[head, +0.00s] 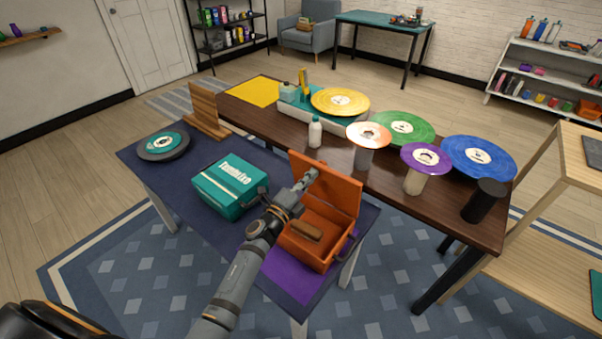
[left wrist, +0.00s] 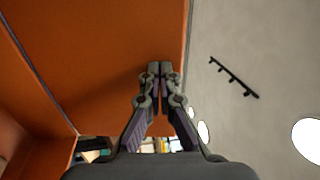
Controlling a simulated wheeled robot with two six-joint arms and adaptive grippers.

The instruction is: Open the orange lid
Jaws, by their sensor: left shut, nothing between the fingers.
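The orange lid (head: 340,190) stands raised, roughly upright, along the back edge of the orange box (head: 310,258). The box is open and a brown block-like object (head: 305,230) lies inside it. My left gripper (head: 313,173) is shut and empty, with its tips by the upper left part of the lid's inner face. In the left wrist view the shut fingertips (left wrist: 160,67) lie over the edge of an orange panel (left wrist: 95,60); I cannot tell whether they touch it. My left forearm hides the box's left side. My right gripper is not in view.
The box stands on a dark blue table with a purple patch (head: 275,276). A teal case (head: 228,186) is left of my arm. Behind the lid, a brown table holds a white bottle (head: 315,133), colored discs (head: 404,127) and a dark cylinder (head: 484,202).

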